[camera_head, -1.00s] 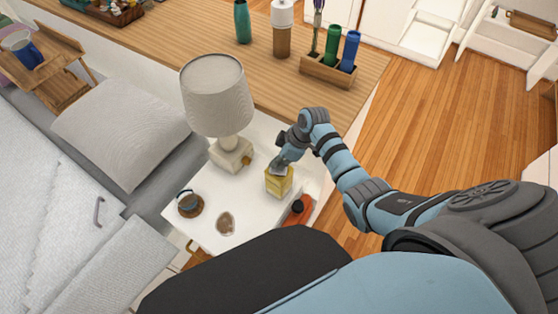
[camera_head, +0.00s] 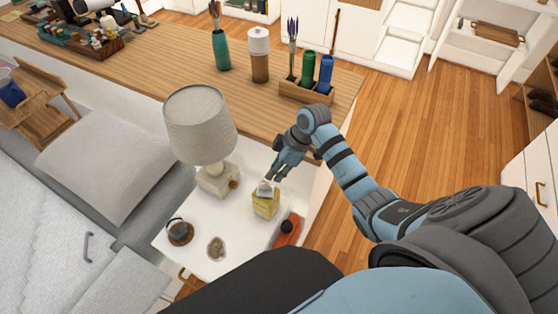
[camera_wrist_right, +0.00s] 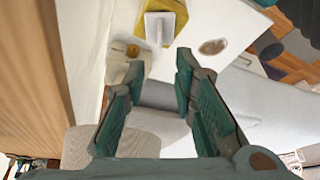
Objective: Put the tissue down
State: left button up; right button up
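The tissue box (camera_head: 265,204) is yellow with a pale tissue (camera_head: 266,188) at its top, and it stands on the white bedside table (camera_head: 215,262). The box also shows at the top of the right wrist view (camera_wrist_right: 177,18), with the light tissue (camera_wrist_right: 159,27) on it. My right gripper (camera_head: 272,180) is just above and behind the box in the head view. My left gripper is not in view.
A lamp (camera_head: 200,125) stands left of the box. A cup on a coaster (camera_head: 179,231), a small brown dish (camera_head: 216,248) and an orange-red object (camera_head: 287,230) are on the table too. A wooden counter (camera_head: 160,65) with bottles runs behind.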

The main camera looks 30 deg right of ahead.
jog(key=shift+v, duration=1.2)
jog(key=shift+f, duration=0.1)
jog(key=s+d+f+m+h, duration=0.1)
jog(key=s+f+m, duration=0.2)
jog(key=s+f, duration=0.45)
jog(key=s+d+f+m+h, duration=0.1)
jog(key=s+f+m, duration=0.25)
jog(key=f, duration=0.75)
jog(key=s+d+f+m+h, duration=0.1)
jog(key=s+f+m+h, duration=0.1)
jog(key=s+f, duration=0.6)
jog(key=s+a+f+m, duration=0.1)
jog(key=s+f, duration=0.3)
jog(key=s, duration=0.6)
jog(key=s+a+f+g, duration=0.1)
jog(key=s+f, duration=0.3)
jog(key=s, duration=0.6)
jog(key=shift+a+m, duration=0.25)
jog(key=shift+m, duration=0.1)
